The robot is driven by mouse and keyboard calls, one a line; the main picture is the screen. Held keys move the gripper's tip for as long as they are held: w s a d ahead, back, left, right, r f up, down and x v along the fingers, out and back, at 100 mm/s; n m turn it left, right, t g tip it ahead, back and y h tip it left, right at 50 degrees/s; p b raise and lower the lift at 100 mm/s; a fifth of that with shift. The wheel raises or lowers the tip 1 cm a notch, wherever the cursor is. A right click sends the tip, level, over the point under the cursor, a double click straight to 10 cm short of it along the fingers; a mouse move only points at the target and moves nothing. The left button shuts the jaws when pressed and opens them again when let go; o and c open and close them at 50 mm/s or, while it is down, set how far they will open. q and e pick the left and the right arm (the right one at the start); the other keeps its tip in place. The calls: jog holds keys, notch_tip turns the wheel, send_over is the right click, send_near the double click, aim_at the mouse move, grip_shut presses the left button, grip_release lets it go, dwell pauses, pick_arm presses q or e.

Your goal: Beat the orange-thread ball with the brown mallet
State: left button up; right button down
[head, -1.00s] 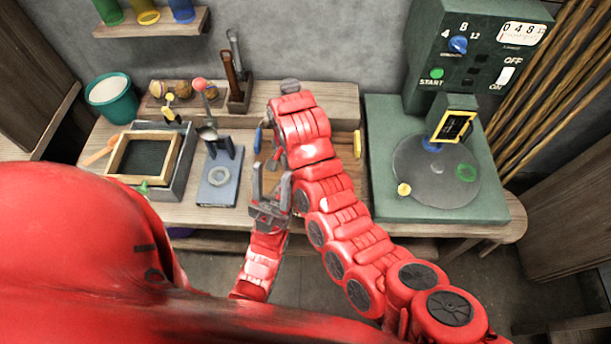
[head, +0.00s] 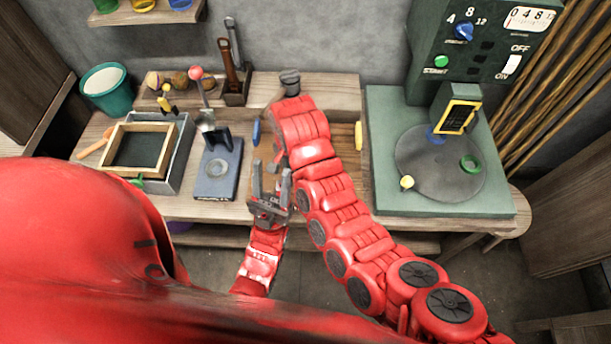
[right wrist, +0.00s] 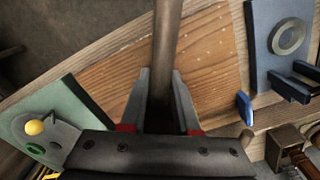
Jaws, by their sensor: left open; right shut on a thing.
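My right gripper (right wrist: 162,100) is shut on a brown shaft (right wrist: 168,35), seen in the right wrist view; it looks like the mallet's handle. In the head view my right arm hides that gripper. A dark grey cylinder (head: 289,82) shows beyond this arm and may be the mallet's head. My left gripper (head: 271,178) is open and empty over the table's front part. Several small balls (head: 179,79) sit in a wooden rack at the back left, apart from both grippers. Their thread colours are too small to tell, so I cannot pick out the orange-thread one.
A wooden tool block (head: 236,98) holds upright tools beside the rack. A blue stand (head: 218,170), a framed tray (head: 140,148) and a teal bucket (head: 107,95) fill the left. A green machine (head: 385,190) with a round plate stands right.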

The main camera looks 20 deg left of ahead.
notch_tip(320, 180, down, 5)
jog(key=b, duration=0.3)
jog(key=shift+r, duration=0.15)
notch_tip(320, 180, up, 5)
jog(key=shift+p, duration=0.8)
